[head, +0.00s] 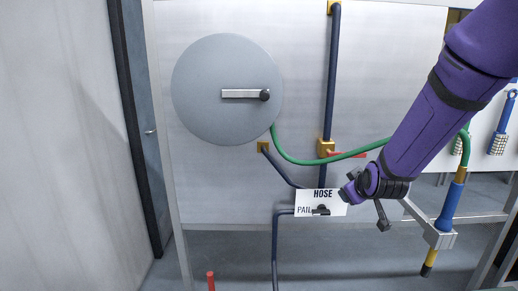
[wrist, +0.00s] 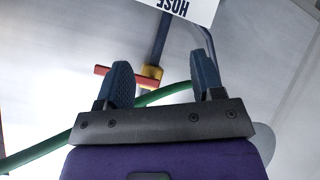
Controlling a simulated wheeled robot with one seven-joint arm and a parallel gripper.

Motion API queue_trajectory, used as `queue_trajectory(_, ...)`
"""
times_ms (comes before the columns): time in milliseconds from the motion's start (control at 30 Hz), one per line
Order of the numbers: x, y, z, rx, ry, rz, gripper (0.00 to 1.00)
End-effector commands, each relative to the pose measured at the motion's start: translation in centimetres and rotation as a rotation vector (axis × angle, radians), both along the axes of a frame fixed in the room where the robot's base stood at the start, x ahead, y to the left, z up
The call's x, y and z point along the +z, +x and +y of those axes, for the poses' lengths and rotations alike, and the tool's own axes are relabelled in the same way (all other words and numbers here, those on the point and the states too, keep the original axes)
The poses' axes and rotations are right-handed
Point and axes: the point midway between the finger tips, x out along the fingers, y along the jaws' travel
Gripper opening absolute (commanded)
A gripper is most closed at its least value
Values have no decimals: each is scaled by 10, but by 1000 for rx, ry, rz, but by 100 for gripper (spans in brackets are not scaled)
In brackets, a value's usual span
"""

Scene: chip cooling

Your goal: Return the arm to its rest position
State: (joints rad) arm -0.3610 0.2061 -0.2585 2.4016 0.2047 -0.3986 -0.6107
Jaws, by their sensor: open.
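My purple arm reaches down from the upper right of the head view. My gripper (head: 349,190) is at its lower end, in front of the right part of the white HOSE/PAIL sign (head: 310,209). In the wrist view my gripper (wrist: 160,72) shows two dark blue fingers, apart and with nothing between them. Behind the fingers are the brass valve (wrist: 152,72) with its red handle (wrist: 113,71) and the green hose (wrist: 40,148). The fingers are small and partly merged with the wrist in the head view.
A round grey reel (head: 215,85) with a crank is on the metal panel at left. The hose's blue nozzle (head: 451,207) stands in a grey holder (head: 440,239) right of my wrist. Dark blue pipes (head: 331,70) run down the panel. A red-topped post (head: 210,280) is low at left.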

Motion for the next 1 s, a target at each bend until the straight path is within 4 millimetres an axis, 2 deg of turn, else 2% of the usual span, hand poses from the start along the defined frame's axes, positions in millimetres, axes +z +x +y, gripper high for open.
queue_trajectory(33, 14, -9, -2, -10, 36, 14, 61)
queue_trajectory(200, 49, -43, -8, -42, 145, 89, 61)
queue_trajectory(500, 102, -120, -19, -109, 282, 221, 61)
queue_trajectory(800, 138, -212, -30, -210, 349, 341, 61)
queue_trajectory(1000, 152, -274, -37, -302, 363, 408, 61)
